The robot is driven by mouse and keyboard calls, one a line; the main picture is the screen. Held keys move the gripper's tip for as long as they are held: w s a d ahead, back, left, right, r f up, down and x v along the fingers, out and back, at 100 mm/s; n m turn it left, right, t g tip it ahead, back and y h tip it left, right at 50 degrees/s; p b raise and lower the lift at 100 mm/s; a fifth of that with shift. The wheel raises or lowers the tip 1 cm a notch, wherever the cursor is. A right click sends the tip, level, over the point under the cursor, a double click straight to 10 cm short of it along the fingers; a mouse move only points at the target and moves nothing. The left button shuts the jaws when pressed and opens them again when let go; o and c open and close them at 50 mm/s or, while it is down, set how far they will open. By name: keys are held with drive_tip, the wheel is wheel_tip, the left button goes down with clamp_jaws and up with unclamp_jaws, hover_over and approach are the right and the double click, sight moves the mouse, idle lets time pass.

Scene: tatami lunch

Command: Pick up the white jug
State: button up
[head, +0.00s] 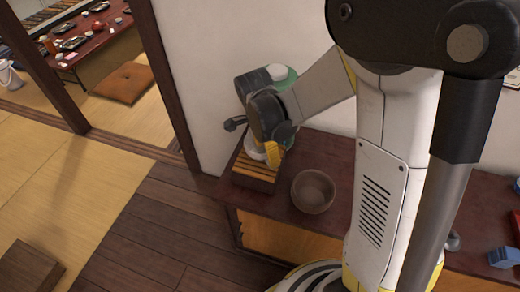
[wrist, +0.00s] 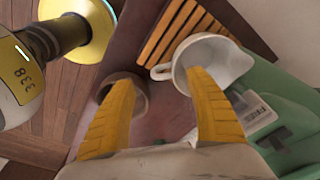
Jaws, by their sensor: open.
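The white jug (wrist: 225,58) shows in the wrist view, its round mouth facing the camera and its handle on the left. My gripper (wrist: 160,80) is open, with two yellow fingers apart. The right finger overlaps the jug's mouth in the picture; whether it reaches inside or touches cannot be told. The left finger lies well to the left of the jug, in front of a brown bowl. In the head view my gripper (head: 272,153) is over the left end of the low dark-red table, and only a pale sliver of the jug (head: 256,152) shows beside it.
A slatted wooden rack (head: 254,174) lies close to the jug. The brown bowl (head: 313,191) stands right of it on the table (head: 335,155). A green appliance (wrist: 285,95) is right of the jug in the wrist view. The wall is close behind; wooden floor (head: 150,225) is clear in front.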

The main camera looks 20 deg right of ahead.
drive_tip(key=f+b, duration=0.1)
drive_tip(key=f, duration=0.1)
drive_tip(key=f+b, duration=0.1)
drive_tip(key=f, duration=0.1)
drive_tip(key=d+f+b, duration=0.1)
drive_tip(key=f, duration=0.1)
drive_tip(key=shift+w+f, duration=0.15)
drive_tip(key=shift+w, duration=0.15)
clamp_jaws()
